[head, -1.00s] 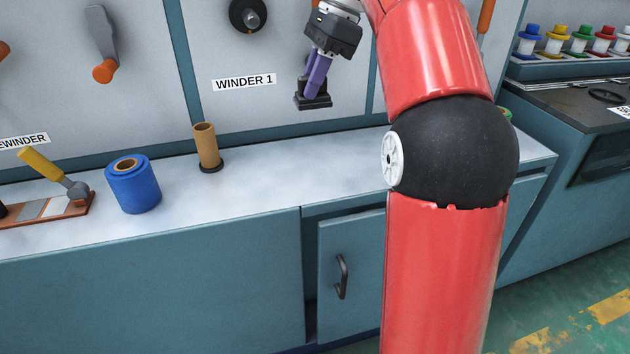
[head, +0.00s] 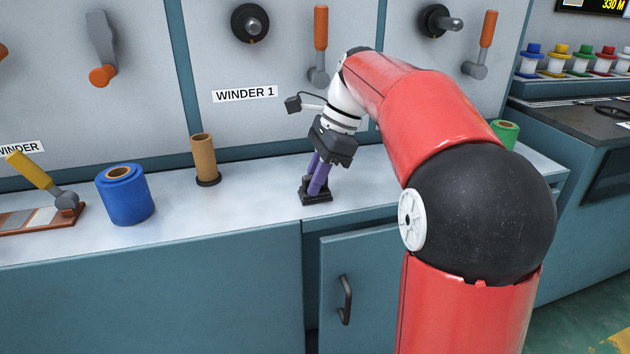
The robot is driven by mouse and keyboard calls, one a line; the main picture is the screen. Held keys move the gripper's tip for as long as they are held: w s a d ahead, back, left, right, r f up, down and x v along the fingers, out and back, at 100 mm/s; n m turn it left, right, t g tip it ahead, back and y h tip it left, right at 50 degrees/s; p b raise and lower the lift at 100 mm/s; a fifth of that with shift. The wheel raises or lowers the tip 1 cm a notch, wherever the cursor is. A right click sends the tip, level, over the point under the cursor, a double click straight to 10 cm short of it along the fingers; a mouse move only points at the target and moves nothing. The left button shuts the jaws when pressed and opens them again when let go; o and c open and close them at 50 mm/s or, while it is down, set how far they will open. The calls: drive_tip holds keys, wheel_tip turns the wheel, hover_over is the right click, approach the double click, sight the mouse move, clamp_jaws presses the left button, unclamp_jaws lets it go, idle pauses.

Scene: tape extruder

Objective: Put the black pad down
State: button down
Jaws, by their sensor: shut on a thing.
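The black pad (head: 316,197) is a small dark block with a wider flat base. In the head view it is at the front part of the pale bench top (head: 255,185), just above the cabinet's front edge. It looks to be at the surface, but I cannot tell for sure whether its base touches. My gripper (head: 315,186) points down with its purple fingers shut on the upper part of the pad. The pad looks about level. The fingertips partly hide its top.
A cardboard core (head: 204,160) on a dark base and a blue film roll (head: 126,195) stand to the left. A green roll (head: 505,134) is at right, behind my arm. The bench around the pad is clear.

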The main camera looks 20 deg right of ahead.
drive_tip(key=shift+f, duration=0.1)
drive_tip(key=c, duration=1.4)
unclamp_jaws()
drive_tip(key=shift+o, duration=0.2)
drive_tip(key=p+v, duration=0.4)
drive_tip(key=v, duration=0.8)
drive_tip(key=s+a+f+n+t+h, duration=0.2)
drive_tip(key=s+f+n, duration=0.6)
drive_tip(key=s, duration=0.3)
drive_tip(key=s+a+f+n+t+h, duration=0.2)
drive_tip(key=s+f+n+t, duration=0.1)
drive_tip(key=s+f+n, duration=0.6)
drive_tip(key=shift+s+a+n+t, duration=0.3)
drive_tip(key=shift+s+n, duration=0.2)
drive_tip(key=shift+s, duration=0.55)
